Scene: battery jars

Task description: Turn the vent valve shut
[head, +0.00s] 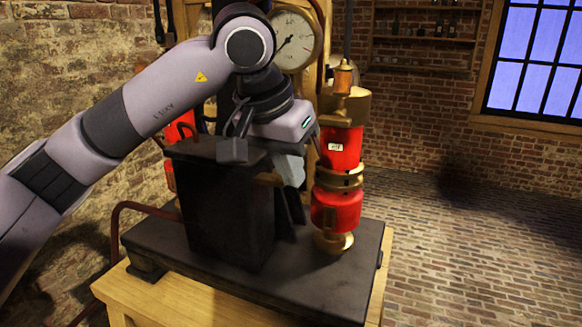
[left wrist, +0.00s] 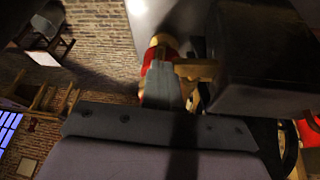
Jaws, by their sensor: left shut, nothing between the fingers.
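A small brass fitting (head: 268,179) sticks out from the right side of a dark box (head: 225,205), near its top; it may be the vent valve, but I cannot tell. In the left wrist view a brass bar (left wrist: 198,70) lies beside the dark box and by the fingertips. My left gripper (head: 290,170) points down, shut and empty, between the dark box and a red cylinder (head: 341,150) with brass bands. The gripper's grey fingers also show in the left wrist view (left wrist: 161,84). Whether they touch the brass is unclear. My right gripper is not in view.
The box and cylinder stand on a dark slab (head: 335,285) on a wooden table (head: 170,302). A round gauge (head: 294,42) is behind my left arm. Another red part (head: 180,128) is partly hidden behind the box. The brick floor at right is clear.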

